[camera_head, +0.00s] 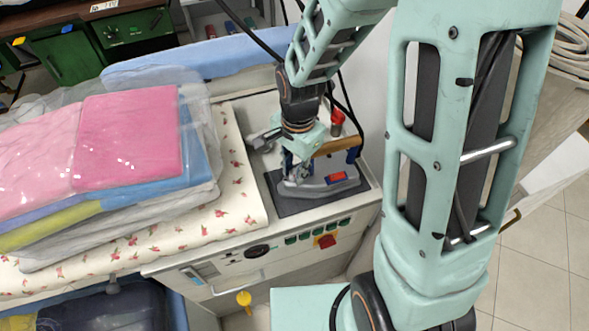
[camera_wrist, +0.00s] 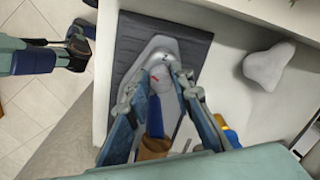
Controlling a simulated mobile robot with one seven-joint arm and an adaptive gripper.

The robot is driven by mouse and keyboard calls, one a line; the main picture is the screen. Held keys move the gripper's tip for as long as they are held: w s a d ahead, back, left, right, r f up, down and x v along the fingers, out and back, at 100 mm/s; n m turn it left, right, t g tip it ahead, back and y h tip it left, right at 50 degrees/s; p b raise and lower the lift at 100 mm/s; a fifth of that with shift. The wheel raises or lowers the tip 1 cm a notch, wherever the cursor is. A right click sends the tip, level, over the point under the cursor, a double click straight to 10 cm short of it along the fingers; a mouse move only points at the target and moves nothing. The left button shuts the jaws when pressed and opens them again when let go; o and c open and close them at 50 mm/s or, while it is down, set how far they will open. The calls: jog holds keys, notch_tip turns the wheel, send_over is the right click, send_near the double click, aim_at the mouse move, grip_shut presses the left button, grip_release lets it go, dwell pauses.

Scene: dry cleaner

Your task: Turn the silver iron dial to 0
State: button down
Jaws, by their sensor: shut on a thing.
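The silver iron (camera_head: 318,186) rests on a dark pad (camera_head: 297,206) on the ironing station, with a tan wooden handle and a red part on its side. In the wrist view the iron (camera_wrist: 158,48) points away from me, and its pale round dial (camera_wrist: 160,80) with a red mark lies between my fingertips. My gripper (camera_head: 290,172) is over the left end of the iron in the head view. In the wrist view my gripper (camera_wrist: 160,82) has its two fingers closed around the dial's sides. The number the dial points to is too small to read.
Folded garments in plastic (camera_head: 130,135) lie on the flowered board (camera_head: 240,200) at left. A red-topped bottle (camera_head: 337,122) stands behind the iron. In the wrist view a grey-white lump (camera_wrist: 268,66) lies to the right of the pad. Buttons line the station's front.

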dwell(0.4)
jog(key=c, duration=1.7)
grip_release()
jog(key=shift+r, duration=0.1)
jog(key=r, duration=1.2)
jog(key=shift+s+d, duration=0.2)
